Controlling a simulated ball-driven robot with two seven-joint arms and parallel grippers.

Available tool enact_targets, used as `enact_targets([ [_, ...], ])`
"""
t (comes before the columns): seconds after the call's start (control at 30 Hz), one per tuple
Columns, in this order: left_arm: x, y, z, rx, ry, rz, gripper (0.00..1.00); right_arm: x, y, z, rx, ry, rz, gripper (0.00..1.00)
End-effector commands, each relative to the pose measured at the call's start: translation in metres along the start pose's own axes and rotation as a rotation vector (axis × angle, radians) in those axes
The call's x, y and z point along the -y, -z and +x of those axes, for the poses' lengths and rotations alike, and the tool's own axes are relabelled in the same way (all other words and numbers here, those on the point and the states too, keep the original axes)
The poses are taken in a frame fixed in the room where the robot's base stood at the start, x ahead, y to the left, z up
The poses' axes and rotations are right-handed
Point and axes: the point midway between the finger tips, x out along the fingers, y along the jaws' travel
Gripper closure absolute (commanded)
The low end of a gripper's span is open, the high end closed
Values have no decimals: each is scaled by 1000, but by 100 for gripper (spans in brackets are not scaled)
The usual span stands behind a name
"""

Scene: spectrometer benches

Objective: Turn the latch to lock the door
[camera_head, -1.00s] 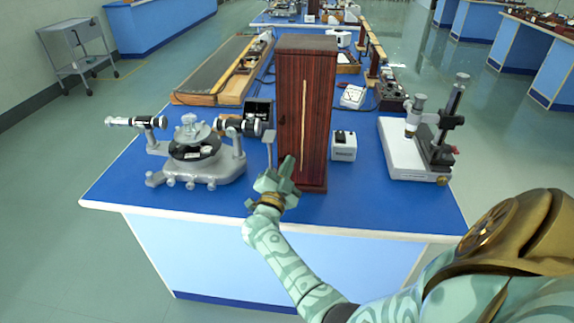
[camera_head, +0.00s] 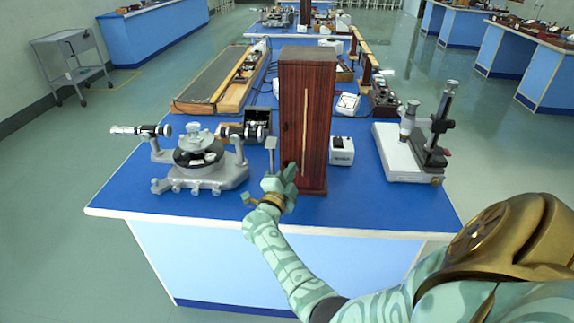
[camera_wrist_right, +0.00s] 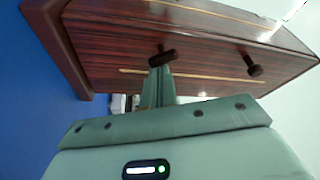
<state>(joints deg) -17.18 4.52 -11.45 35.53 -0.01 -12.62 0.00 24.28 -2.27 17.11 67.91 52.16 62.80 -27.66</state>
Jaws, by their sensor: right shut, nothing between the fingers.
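The tall dark-red wooden cabinet (camera_head: 318,130) stands upright at the front of the blue bench, with a pale vertical strip on its front. In the right wrist view the cabinet (camera_wrist_right: 110,35) fills the upper part, turned sideways. A small dark wooden latch (camera_wrist_right: 163,57) sticks out from its door, and a round dark knob (camera_wrist_right: 254,69) is to its right. My right gripper (camera_head: 289,172) is at the lower left edge of the cabinet. In the wrist view my right gripper (camera_wrist_right: 158,75) is shut and empty, its tips right at the latch; whether they touch is unclear. My left gripper is out of view.
A grey spectrometer (camera_head: 200,160) stands on the bench left of the cabinet. A white box (camera_head: 341,150) and a microscope-like instrument (camera_head: 415,145) stand to the right. The bench's front strip is clear.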

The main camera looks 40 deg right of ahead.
Motion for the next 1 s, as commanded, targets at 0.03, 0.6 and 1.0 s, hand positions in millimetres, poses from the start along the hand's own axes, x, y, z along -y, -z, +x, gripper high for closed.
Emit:
enact_targets([
  [0.03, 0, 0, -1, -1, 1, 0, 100, 0, 1, 2, -1, -7, 19, 100],
  [0.6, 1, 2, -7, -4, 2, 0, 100, -5, 2, 11, -1, -63, 179, 100],
  [1.0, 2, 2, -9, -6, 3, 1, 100, -6, 2, 11, 0, -88, 250, 100],
])
